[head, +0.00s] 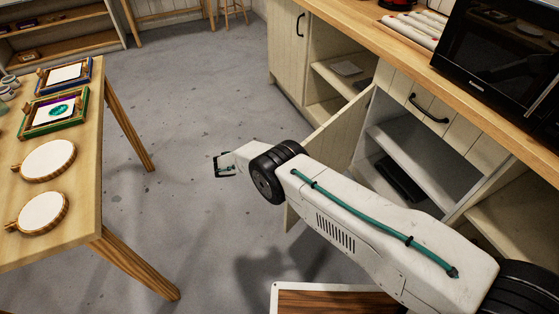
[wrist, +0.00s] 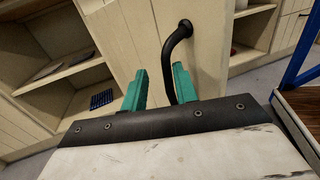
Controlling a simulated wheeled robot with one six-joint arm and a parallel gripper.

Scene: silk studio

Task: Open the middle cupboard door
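The middle cupboard door (head: 343,130) is a pale wooden panel, swung wide out from the counter front. Its compartment (head: 437,158) shows open beside it, with a dark flat object (head: 400,180) inside. My arm crosses in front of the door's lower part in the head view. In the wrist view, the door (wrist: 125,45) fills the middle and carries a curved black handle (wrist: 177,43). My gripper (wrist: 159,88) has its two green fingers apart, with the handle bar between them, close to the right finger. Whether they touch is unclear.
A wooden table (head: 85,215) with frames and round hoops stands at the left. Open shelves (head: 340,75) lie beyond the door. A microwave (head: 490,45) stands on the counter. A wood-topped item with a pale rim (head: 335,300) is below my arm. Grey floor (head: 200,100) between is clear.

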